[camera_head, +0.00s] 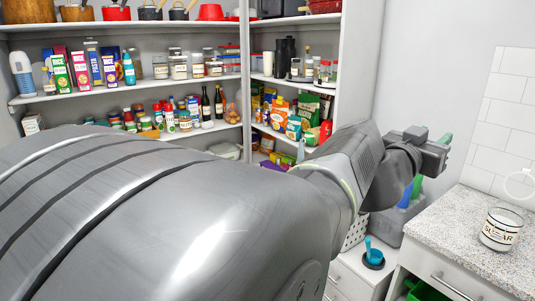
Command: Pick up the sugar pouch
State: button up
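A clear jar (501,230) with white contents and a label that reads "SUGAR" stands upright on the speckled counter at the right. It looks like a jar, not a pouch; I see no pouch that I can read as sugar. My gripper (432,148) is at the right of centre, at the end of my large grey arm, above and to the left of the jar and well apart from it. I see it from the side and back, so its opening is unclear. My arm hides much of the lower left and middle.
The counter (455,210) is mostly bare around the jar. Wall shelves (150,90) hold jars, bottles and cartons; corner shelves hold colourful packets, including a green bag (308,109). A grey bin (385,229) and a dark round holder with a blue item (373,258) are below my gripper.

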aim_at(129, 78)
jog(key=i+j+u, duration=0.25)
jog(key=i+u, duration=0.2)
jog(key=i, duration=0.4)
jog(key=i+u, duration=0.4)
jog(key=i, duration=0.45)
jog(key=i+l+u, duration=0.1)
jog(key=i+u, duration=0.35)
jog(key=i+l+u, duration=0.25)
jog(key=u, duration=0.2)
jog(key=i+l+u, duration=0.65)
jog(key=l+u, duration=0.25)
jog(key=i+l+u, duration=0.15)
jog(key=l+u, duration=0.15)
jog(key=l, duration=0.1)
